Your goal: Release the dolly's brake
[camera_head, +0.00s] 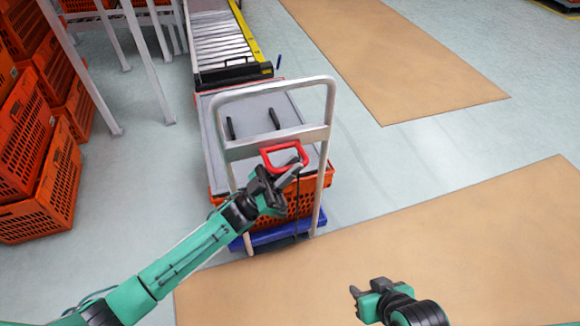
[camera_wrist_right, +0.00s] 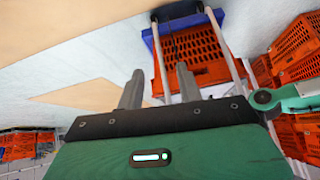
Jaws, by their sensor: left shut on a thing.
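The dolly (camera_head: 326,105) has a white tubular push handle and a blue base (camera_head: 262,238). A red brake handle (camera_head: 284,150) is mounted on its crossbar. My left gripper (camera_head: 290,172) is at the lower edge of the red handle and is shut on it; the fingers partly hide the contact. My right gripper (camera_head: 362,290) is low in the head view, away from the dolly, with its fingers apart and nothing between them. Its two fingers also show in the right wrist view (camera_wrist_right: 160,88), with the dolly's base (camera_wrist_right: 210,20) beyond.
An orange tote (camera_head: 326,178) with a grey lid (camera_head: 262,110) sits on the dolly. A roller conveyor (camera_head: 222,40) stands right behind it. Orange totes (camera_head: 45,195) are stacked at the left beside a white rack. The floor to the right is clear.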

